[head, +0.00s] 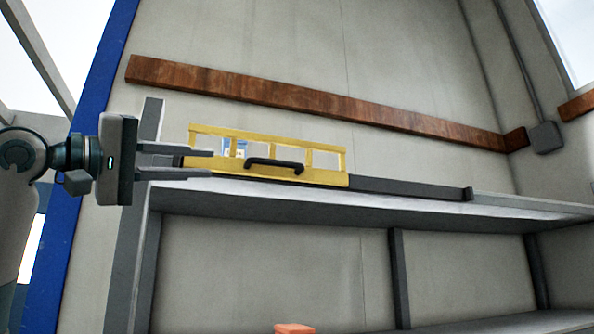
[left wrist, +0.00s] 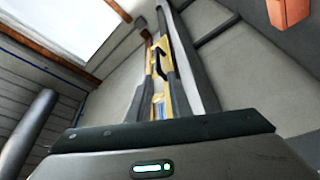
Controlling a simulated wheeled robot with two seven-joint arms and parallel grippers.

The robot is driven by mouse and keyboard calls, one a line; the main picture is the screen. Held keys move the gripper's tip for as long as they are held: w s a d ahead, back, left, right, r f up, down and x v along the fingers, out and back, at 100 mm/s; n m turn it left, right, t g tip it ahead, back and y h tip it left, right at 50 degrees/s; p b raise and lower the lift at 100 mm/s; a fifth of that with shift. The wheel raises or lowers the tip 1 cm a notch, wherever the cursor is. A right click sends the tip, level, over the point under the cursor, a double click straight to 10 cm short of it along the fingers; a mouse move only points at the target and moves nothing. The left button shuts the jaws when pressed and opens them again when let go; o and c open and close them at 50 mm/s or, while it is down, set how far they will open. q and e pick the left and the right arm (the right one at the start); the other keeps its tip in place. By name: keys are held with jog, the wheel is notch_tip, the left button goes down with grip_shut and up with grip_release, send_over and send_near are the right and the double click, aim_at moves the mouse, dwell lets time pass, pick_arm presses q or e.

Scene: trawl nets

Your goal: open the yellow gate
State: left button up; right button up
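The yellow gate (head: 325,176) stands on a grey shelf in the head view, at the left part of a dark rail. It has window-like openings and a black handle (head: 275,164) on its front. A small blue and white item shows through one opening. My left gripper (head: 213,163) is open, its two fingers apart, one above the other, at the gate's left end. The handle is to the right of the fingertips. The left wrist view shows the gate (left wrist: 166,68) and handle (left wrist: 160,62) ahead, beyond the fingers. My right gripper is not in view.
The dark rail (head: 410,188) runs right from the gate along the grey shelf (head: 300,197) to a small end stop (head: 467,194). A brown wooden board (head: 310,102) is on the wall above. An orange object (head: 294,328) shows below the shelf. The rail's right part is clear.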

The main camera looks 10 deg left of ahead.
aim_at(271, 162)
pick_arm(q)
jog(key=p+x, duration=0.2)
jog(key=x, duration=0.3)
jog(key=p+x, duration=0.3)
jog(key=x, duration=0.2)
jog(key=p+x, duration=0.2)
jog(key=x, duration=0.4)
jog(key=shift+s+d+r+p, duration=0.15)
jog(key=shift+d+r+p, duration=0.15)
jog(key=shift+p, duration=0.1)
jog(key=shift+w+d, duration=0.3)
jog(key=shift+w, duration=0.15)
grip_shut()
